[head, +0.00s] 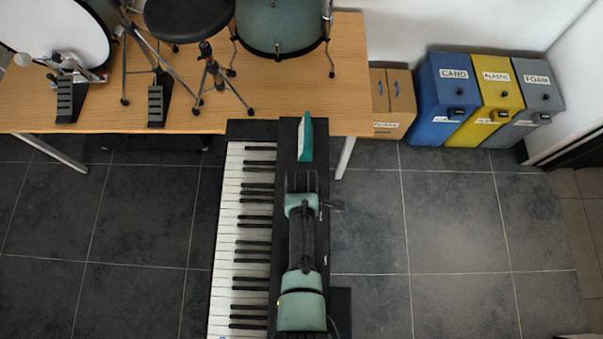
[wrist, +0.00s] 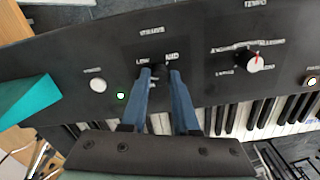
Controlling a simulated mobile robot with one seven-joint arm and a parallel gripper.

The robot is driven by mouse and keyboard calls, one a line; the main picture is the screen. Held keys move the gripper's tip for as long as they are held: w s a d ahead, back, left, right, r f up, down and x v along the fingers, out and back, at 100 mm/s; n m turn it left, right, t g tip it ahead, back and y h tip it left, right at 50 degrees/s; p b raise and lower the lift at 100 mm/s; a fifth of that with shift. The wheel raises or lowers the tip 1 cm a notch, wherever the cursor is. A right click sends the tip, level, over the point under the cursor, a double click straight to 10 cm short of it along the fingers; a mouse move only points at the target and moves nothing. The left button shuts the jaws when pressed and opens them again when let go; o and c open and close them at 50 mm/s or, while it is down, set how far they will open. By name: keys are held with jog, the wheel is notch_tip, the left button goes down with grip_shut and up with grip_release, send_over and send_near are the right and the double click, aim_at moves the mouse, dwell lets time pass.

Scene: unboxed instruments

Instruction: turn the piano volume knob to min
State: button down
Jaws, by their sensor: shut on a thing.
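The piano (head: 240,240) runs lengthwise below the wooden table in the head view, with its dark panel along the right of the keys. In the wrist view my gripper (wrist: 161,73) has its two blue fingers on either side of the dark volume knob (wrist: 160,70), under the volume label with LOW and MED markings. The fingers are shut on the knob and cover most of it, so its pointer cannot be read. In the head view my arm hides this spot.
A tempo knob (wrist: 255,62) with a red mark sits to the right in the wrist view. A white button (wrist: 97,85) and a green light (wrist: 121,97) lie to the left. A teal object (head: 306,138) rests on the piano's far end. Bins (head: 440,105) stand beyond.

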jog(key=n, duration=1.1)
jog(key=shift+n+p, duration=0.35)
jog(key=shift+n, duration=0.05)
dwell(0.3)
jog(key=c, duration=0.7)
grip_release()
jog(key=shift+o, duration=0.2)
jog(key=shift+r, duration=0.15)
notch_tip(320, 180, up, 13)
jog(key=shift+w, duration=0.1)
